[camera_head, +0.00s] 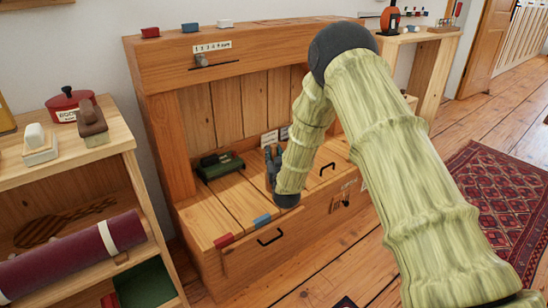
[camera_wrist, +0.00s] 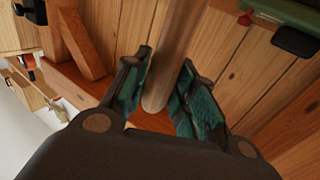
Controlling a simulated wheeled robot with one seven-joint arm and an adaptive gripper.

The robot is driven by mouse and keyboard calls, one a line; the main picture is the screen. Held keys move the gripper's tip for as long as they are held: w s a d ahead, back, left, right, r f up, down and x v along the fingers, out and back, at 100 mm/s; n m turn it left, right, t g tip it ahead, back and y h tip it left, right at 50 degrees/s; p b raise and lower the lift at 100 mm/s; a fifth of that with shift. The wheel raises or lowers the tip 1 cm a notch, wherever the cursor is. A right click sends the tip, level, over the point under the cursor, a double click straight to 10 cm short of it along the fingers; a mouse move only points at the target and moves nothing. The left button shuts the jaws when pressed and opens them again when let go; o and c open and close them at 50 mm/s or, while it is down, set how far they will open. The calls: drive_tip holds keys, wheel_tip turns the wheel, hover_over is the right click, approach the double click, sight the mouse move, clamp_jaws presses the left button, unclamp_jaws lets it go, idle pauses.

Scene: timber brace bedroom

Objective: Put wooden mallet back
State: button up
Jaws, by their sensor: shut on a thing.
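My gripper (camera_wrist: 165,62) has its two teal-padded fingers on either side of a round wooden handle (camera_wrist: 181,28), shut on it near its rounded end. The handle runs up out of the top of the wrist view, so no mallet head is visible there. In the head view my gripper (camera_head: 272,160) is over the wooden bench (camera_head: 207,212), right of a green box. The mallet cannot be made out in that view, where my arm covers part of the bench.
The green box (camera_head: 226,168) with dark parts stands at the bench's back. Red (camera_head: 224,241) and blue (camera_head: 262,220) blocks lie at its front edge. A shelf unit (camera_head: 125,137) with a red pot (camera_head: 70,100) stands left. The bench's front left is mostly clear.

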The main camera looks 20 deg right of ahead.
drive_tip(key=o, duration=1)
